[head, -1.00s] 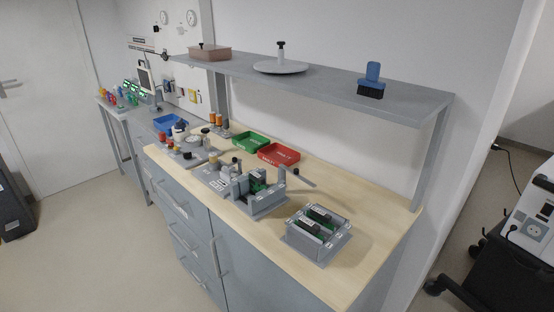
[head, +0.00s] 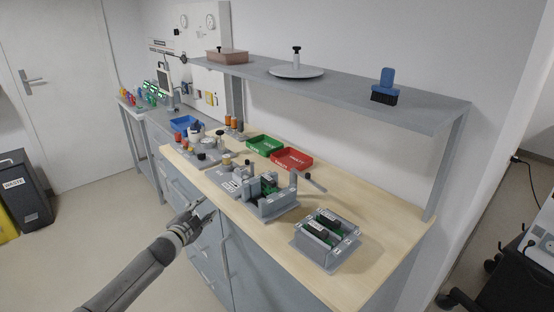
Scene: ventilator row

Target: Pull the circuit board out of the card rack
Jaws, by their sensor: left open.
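A grey rack-like unit (head: 268,200) with upright grey walls stands on the wooden bench top, with a green circuit board (head: 262,185) showing among the walls. A lower grey tray-like holder (head: 328,262) to its right holds green boards with dark parts (head: 322,228). I cannot tell for sure which of the two is the card rack. My left gripper (head: 207,207) is open and empty. It appears in front of the bench's drawers, left of the grey unit and apart from it. My right gripper is out of view.
Red (head: 291,160) and green (head: 264,145) trays lie behind the units. The bench's right end (head: 395,235) is clear.

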